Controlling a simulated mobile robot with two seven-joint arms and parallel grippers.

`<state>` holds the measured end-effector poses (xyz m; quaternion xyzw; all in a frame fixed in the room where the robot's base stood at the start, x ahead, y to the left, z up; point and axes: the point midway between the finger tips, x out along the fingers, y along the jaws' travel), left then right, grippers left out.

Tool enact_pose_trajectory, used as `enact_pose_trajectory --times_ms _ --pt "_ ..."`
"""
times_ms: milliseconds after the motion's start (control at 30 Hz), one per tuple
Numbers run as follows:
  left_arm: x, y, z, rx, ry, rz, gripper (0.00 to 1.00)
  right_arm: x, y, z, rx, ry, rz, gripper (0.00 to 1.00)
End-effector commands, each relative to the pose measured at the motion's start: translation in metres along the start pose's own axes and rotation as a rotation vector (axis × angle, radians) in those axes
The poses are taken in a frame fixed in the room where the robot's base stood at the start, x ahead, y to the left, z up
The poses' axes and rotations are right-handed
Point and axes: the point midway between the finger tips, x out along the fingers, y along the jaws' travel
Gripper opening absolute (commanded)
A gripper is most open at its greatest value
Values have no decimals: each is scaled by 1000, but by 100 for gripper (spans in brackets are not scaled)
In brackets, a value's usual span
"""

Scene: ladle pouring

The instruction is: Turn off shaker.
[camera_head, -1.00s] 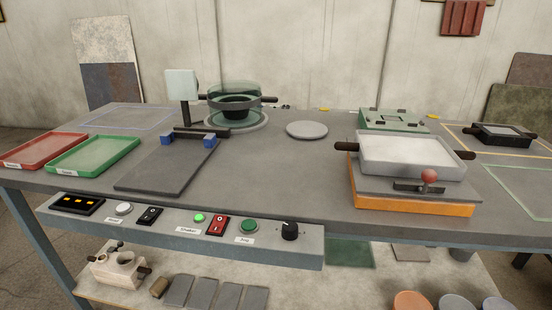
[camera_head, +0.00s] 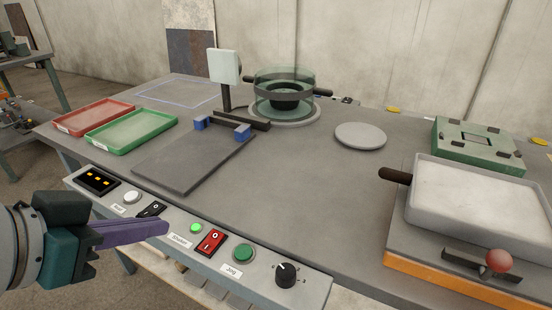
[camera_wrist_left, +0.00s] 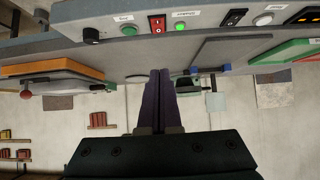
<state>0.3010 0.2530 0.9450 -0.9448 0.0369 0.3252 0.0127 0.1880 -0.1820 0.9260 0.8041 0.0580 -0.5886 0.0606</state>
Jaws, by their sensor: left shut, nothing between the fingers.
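The red rocker switch (camera_head: 211,241) sits on the front control panel beside the label "Shaker" (camera_head: 180,240). A bright green lamp (camera_head: 196,228) is lit next to it. In the upside-down left wrist view the red switch (camera_wrist_left: 157,24) and the lit lamp (camera_wrist_left: 180,26) show near the top edge. My left gripper (camera_head: 163,227) has purple fingers, shut and empty. In the head view its tips appear left of the lamp and switch, over the panel; I cannot tell the exact gap. The fingers (camera_wrist_left: 158,75) point up toward the panel in the wrist view. My right gripper is not in view.
The panel also holds a black rocker switch (camera_head: 152,209), a white button (camera_head: 131,197), a green button (camera_head: 243,253) and a black knob (camera_head: 286,274). Behind it are a green tray (camera_head: 127,146), a glass-walled sieve (camera_head: 285,95) and a white-filled pan (camera_head: 478,195).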

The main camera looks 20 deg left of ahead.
Motion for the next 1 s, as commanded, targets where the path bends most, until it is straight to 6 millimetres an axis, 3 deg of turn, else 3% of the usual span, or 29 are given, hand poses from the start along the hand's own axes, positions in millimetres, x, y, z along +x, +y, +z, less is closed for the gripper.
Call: enact_pose_trajectory --times_ms 167,533,733,1000 --pt "23 0 1 0 2 0 0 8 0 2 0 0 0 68" --pt "102 0 2 0 2 0 0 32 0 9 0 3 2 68" --pt "120 0 23 -1 -2 0 0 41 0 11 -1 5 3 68" --pt "126 1 29 1 0 1 0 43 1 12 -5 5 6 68"
